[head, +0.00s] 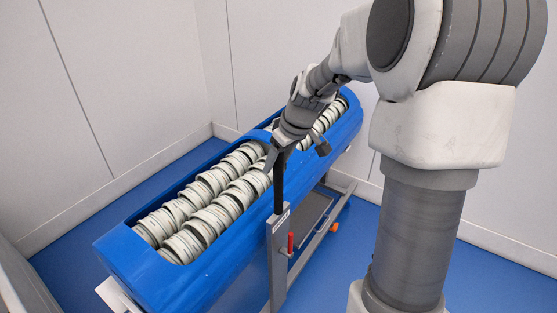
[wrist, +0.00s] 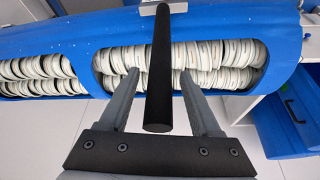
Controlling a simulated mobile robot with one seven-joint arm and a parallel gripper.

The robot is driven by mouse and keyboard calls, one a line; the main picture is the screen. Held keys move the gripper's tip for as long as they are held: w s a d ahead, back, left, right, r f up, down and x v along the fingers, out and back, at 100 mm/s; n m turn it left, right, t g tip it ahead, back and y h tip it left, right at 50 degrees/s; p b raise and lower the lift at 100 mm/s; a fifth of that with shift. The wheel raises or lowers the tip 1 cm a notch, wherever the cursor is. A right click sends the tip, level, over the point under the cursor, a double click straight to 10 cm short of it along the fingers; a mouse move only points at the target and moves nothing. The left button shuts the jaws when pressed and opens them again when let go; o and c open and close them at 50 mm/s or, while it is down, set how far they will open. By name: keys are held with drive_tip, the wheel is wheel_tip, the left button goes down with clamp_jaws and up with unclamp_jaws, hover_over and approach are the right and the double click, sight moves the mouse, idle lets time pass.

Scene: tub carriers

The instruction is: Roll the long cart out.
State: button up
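The long cart (head: 215,280) is a long blue tub on a grey metal frame, running from lower left to upper right in the head view. It also fills the top of the wrist view (wrist: 80,44). Rows of pale round pieces (head: 215,190) lie in its openings. A black upright bar handle (head: 279,185) tops a metal post at its near side. My gripper (head: 295,150) is at the handle's upper end. In the wrist view the open fingers (wrist: 158,85) stand either side of the handle (wrist: 158,70), with gaps showing. Contact is not visible.
Pale walls (head: 130,70) stand close behind and left of the cart. A red lever (head: 290,243) is on the post below the handle. Blue floor (head: 480,280) is bare at the right. A blue box (wrist: 285,115) shows at right in the wrist view.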

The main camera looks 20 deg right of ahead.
drive_tip(key=p+v, duration=0.2)
drive_tip(key=v, duration=1.5)
drive_tip(key=shift+r, duration=0.25)
drive_tip(key=shift+a, duration=0.15)
